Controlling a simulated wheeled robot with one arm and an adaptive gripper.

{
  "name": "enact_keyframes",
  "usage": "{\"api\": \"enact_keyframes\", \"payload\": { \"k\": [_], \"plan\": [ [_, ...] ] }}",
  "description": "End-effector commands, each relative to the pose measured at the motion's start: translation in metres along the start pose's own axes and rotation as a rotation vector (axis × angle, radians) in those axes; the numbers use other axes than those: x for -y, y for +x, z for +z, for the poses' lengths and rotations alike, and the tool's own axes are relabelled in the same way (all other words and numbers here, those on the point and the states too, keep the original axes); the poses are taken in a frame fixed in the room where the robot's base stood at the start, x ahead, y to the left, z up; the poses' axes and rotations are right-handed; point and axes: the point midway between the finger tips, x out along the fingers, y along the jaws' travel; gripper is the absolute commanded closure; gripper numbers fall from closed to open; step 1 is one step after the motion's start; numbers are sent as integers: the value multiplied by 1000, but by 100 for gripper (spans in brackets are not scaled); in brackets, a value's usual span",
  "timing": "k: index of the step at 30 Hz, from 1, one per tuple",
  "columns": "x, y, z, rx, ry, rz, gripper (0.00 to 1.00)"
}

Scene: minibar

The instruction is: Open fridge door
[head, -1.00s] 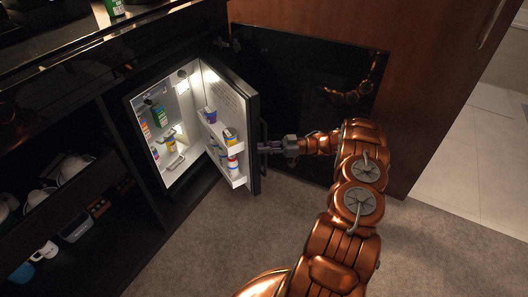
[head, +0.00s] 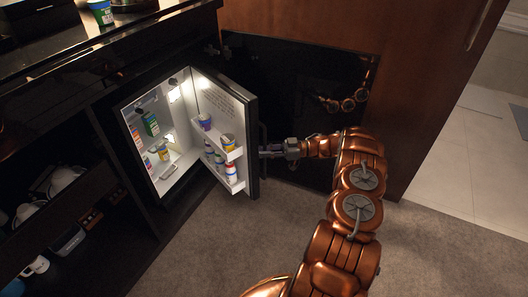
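The fridge (head: 170,188) is a small lit minibar set in the dark cabinet, left of centre in the head view. Its door (head: 251,118) stands wide open, swung out to the right, with its white shelved inner side facing left. A dark vertical handle (head: 264,140) is on the door's outer face. My gripper (head: 268,151) is at this handle on the right side of the door. Its fingers are small and dark against the handle, so I cannot tell whether they are closed on it.
Several cups and cartons stand in the door shelves (head: 232,154) and inside the fridge. A black cabinet door (head: 300,85) stands open behind my gripper. Dark shelves with white cups (head: 62,180) are at the left. Carpet (head: 225,245) in front is clear.

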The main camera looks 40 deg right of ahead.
Motion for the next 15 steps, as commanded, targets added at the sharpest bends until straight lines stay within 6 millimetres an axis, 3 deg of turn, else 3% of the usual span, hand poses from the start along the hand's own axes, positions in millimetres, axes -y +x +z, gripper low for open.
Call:
{"api": "enact_keyframes", "payload": {
  "k": [11,15],
  "plan": [
    [-2,3,0,2,-3,-4,77],
    [-1,-8,0,0,-2,-4,77]
  ]
}}
